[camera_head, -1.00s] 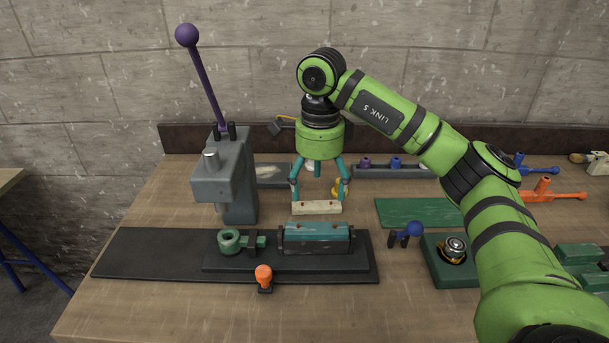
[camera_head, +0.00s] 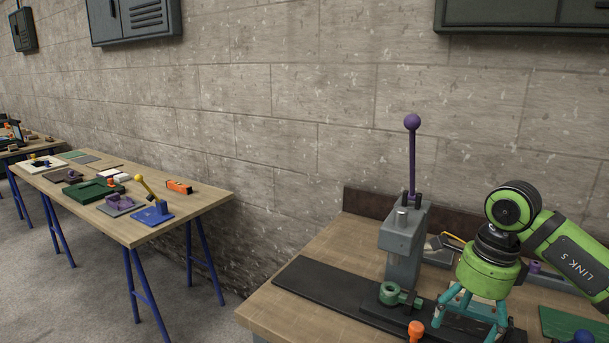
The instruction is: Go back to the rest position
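My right arm comes in from the right edge in the head view. Its green gripper (camera_head: 470,322) points down over the black fixture on the near bench. Its teal fingers stand wide apart. The fingertips are close to the frame's bottom edge among teal parts, so I cannot tell whether they touch or hold anything. The cream bar is not visible now. My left gripper is not in view.
A grey press (camera_head: 403,245) with a purple-knobbed lever stands beside the gripper. A green ring (camera_head: 389,294) and an orange knob (camera_head: 416,330) are close by. A second bench (camera_head: 150,228) stands at left across a floor gap. Wall cabinets hang above.

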